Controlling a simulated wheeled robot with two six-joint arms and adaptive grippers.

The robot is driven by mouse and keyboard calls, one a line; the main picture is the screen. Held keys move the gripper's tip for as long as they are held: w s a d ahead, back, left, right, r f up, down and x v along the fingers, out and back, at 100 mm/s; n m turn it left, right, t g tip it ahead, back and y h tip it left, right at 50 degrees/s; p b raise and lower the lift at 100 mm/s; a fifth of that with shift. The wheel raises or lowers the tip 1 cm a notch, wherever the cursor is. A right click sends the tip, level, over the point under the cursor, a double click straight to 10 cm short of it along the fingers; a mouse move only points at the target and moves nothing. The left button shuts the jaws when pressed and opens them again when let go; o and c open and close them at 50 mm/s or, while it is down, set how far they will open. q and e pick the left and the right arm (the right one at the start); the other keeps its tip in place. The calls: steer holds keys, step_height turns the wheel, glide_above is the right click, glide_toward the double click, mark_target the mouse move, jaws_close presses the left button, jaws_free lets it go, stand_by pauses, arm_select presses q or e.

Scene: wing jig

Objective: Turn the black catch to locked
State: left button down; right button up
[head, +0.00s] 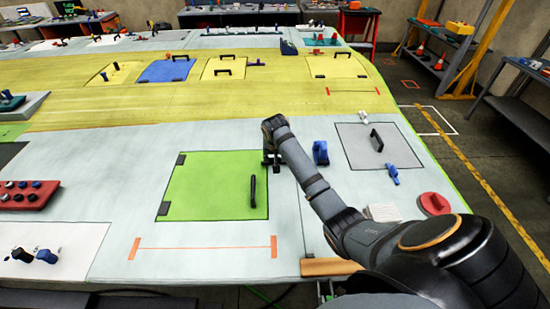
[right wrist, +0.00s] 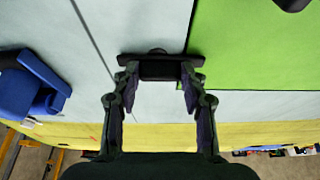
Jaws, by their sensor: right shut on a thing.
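The black catch (right wrist: 160,69) sits by the edge of the green panel (head: 215,190). In the right wrist view, its dark bar lies crosswise, and its right end overlaps the edge of the green panel (right wrist: 260,60). My right gripper (head: 272,158) reaches down to it at the panel's upper right corner in the head view. In the right wrist view my gripper (right wrist: 158,82) has one finger on each side of the catch's dark block and is shut on it. In the head view the gripper and arm hide much of the catch. My left gripper is not in view.
The green panel has a black handle (head: 253,191) and black hinges on its left. A blue clamp (head: 320,152) stands close to the right of my arm. A grey panel (head: 377,146), a small blue part (head: 393,175) and a red disc (head: 434,203) lie further right.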

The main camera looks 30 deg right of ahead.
steer(key=o, duration=0.9)
steer(key=shift+w+r, duration=0.1)
steer(key=shift+r, duration=0.05)
steer(key=shift+o, duration=1.2)
steer(key=v, duration=1.2)
